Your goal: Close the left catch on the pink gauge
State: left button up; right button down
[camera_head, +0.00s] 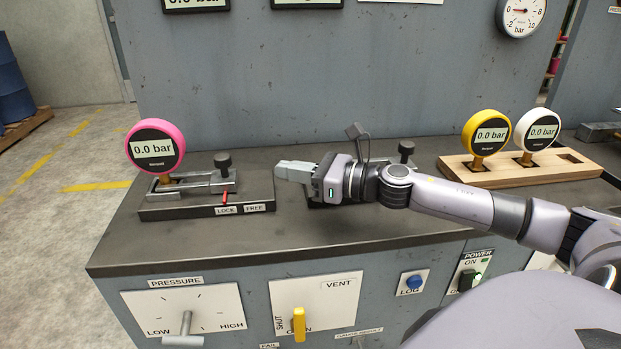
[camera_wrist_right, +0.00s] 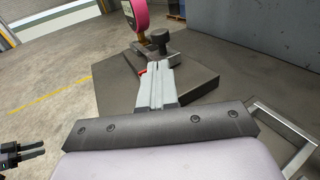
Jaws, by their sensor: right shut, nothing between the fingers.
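The pink gauge (camera_head: 155,147) stands upright at the left of the bench in a metal holder on the left dark base plate (camera_head: 200,208); its pink rim also shows in the wrist view (camera_wrist_right: 140,12). The left catch (camera_head: 222,162) has a black knob, also seen in the wrist view (camera_wrist_right: 159,40). A small red marker (camera_head: 225,198) sits above the LOCK label, left of FREE. My right gripper (camera_head: 279,170) is shut and empty, just right of the catch, apart from it, pointing left. A dark jaw-like part (camera_wrist_right: 22,153) in the wrist view may be my left gripper.
A second dark base with a black knob (camera_head: 406,148) is partly hidden behind my right arm. A wooden rack (camera_head: 548,168) at the right holds a yellow gauge (camera_head: 486,132) and a white gauge (camera_head: 537,130). Levers and switches line the front panel. A grey wall stands behind.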

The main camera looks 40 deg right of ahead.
jog(key=shift+s+d+f+b, duration=0.1)
jog(key=shift+s+d+b, duration=0.2)
jog(key=shift+s, duration=0.3)
jog(key=shift+v, duration=1.2)
